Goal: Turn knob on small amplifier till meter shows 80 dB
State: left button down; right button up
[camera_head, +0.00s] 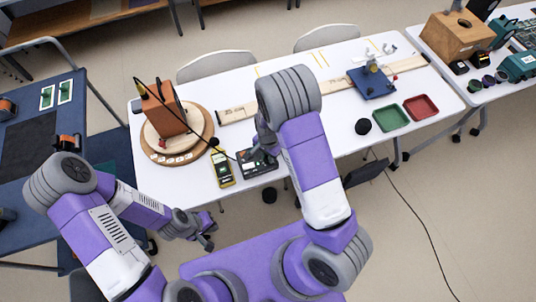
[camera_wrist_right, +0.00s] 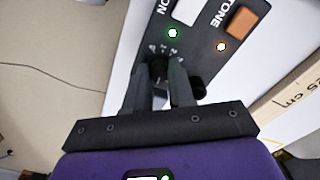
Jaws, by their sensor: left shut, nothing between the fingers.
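The small amplifier (camera_head: 262,170) is a dark box near the table's front edge, partly hidden by my right arm. In the wrist view its panel (camera_wrist_right: 205,45) shows a lit green lamp, an orange lamp and an orange switch. My right gripper (camera_wrist_right: 160,72) points down at its black knob (camera_wrist_right: 157,74), with one finger on each side, seemingly closed on it. The yellow handheld meter (camera_head: 222,167) lies left of the amplifier; its reading is too small to tell. The wooden speaker (camera_head: 163,108) stands on a round board. My left gripper (camera_head: 207,238) is shut and empty, off the table's front edge.
A long wooden ruler (camera_head: 237,113) lies behind the amplifier. A blue stand (camera_head: 372,84), a green tray (camera_head: 390,118), a red tray (camera_head: 421,107) and a black round object (camera_head: 363,126) are to the right. A cable runs from the speaker toward the amplifier.

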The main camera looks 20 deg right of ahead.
grip_shut()
jog(key=shift+m+p, duration=0.65)
jog(key=shift+m, duration=0.35)
jog(key=o, duration=0.5)
grip_release()
jog(key=shift+o, duration=0.2)
notch_tip(320, 180, up, 8)
jog(key=shift+f+p, duration=0.2)
jog(key=shift+p, duration=0.55)
